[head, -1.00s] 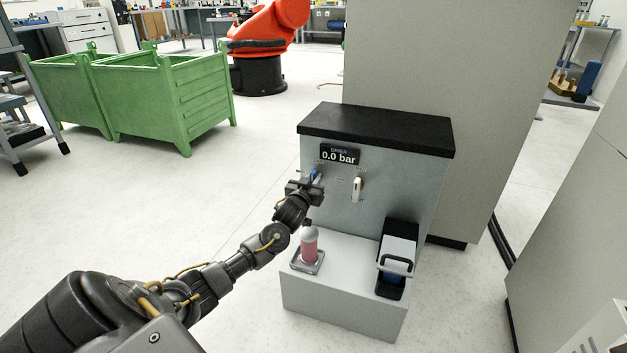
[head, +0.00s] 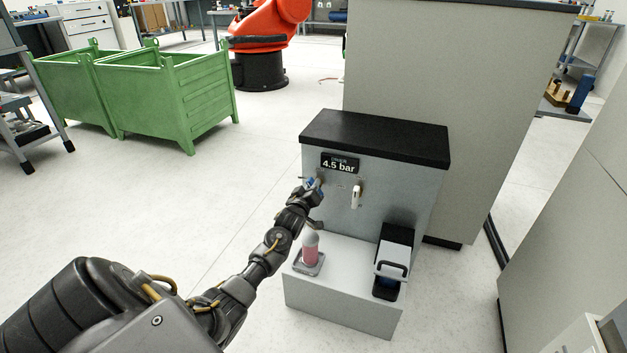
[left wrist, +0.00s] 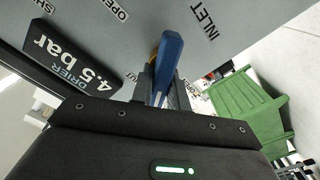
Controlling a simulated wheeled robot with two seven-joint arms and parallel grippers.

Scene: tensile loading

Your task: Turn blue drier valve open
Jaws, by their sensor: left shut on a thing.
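The blue drier valve handle (left wrist: 169,60) stands between the fingers of my left gripper in the left wrist view. My left gripper (head: 314,187) is shut on this handle at the front of the grey drier cabinet (head: 385,190). In the head view the handle is mostly hidden by the gripper. The drier display (head: 339,163) reads 4.5 bar; it also shows in the left wrist view (left wrist: 72,60). Labels reading INLET, OPEN and a partly cut-off SHUT are around the handle. My right gripper is not in view.
A white-handled valve (head: 356,195) is right of the blue one. On the lower ledge stand a pink cylinder with a pale top (head: 310,248) and a black and white device (head: 393,262). Green crates (head: 165,95) are at the left. Floor left of the cabinet is clear.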

